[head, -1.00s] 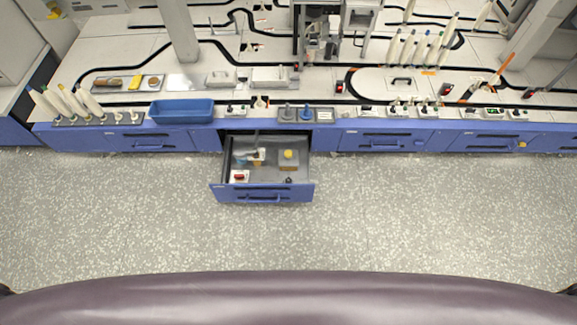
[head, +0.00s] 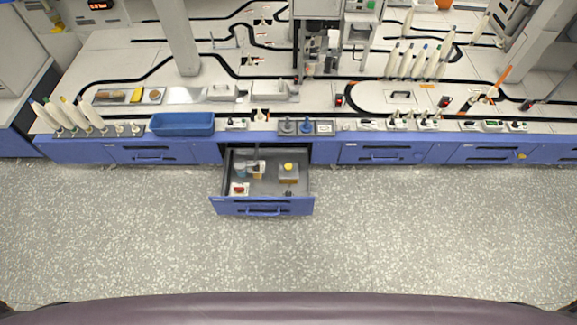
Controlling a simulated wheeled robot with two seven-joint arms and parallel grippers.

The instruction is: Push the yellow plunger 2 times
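The yellow plunger (head: 288,166) is a small round yellow knob on top of a grey box (head: 289,174). The box stands in the right half of an open blue drawer (head: 263,206) that is pulled out below the bench. From this distance I cannot tell how far the plunger is pressed in. Neither of my grippers shows in the head view.
The drawer also holds a red button on a white base (head: 239,189) and a small white and tan item (head: 257,169). A blue bin (head: 182,124) stands on the bench (head: 340,121), with several bobbins around. The speckled floor in front is clear.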

